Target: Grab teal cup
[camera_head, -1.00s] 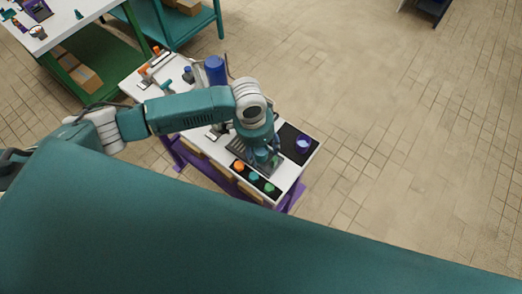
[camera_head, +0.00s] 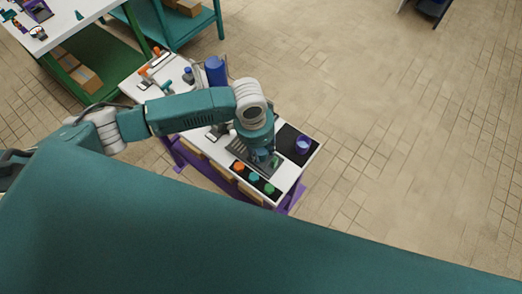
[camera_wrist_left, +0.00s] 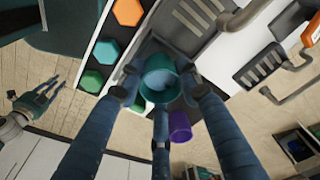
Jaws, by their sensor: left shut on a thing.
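The teal cup (camera_wrist_left: 158,82) sits between the fingers of my left gripper (camera_wrist_left: 160,92) in the left wrist view, and I look into its open top. The gripper is shut on it. In the head view my left gripper (camera_head: 264,158) points down over the grey grille at the near end of the white-topped cart (camera_head: 291,178). The arm and fingers hide most of the cup there, so I cannot tell whether it touches the grille. My right gripper (camera_wrist_left: 38,98) shows at the left of the wrist view, empty, its fingers apart.
Orange (camera_head: 238,166), teal (camera_head: 254,177) and green (camera_head: 269,188) pads line the cart's front. A blue cylinder (camera_head: 215,70) stands behind my arm. Open tiled floor lies to the right.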

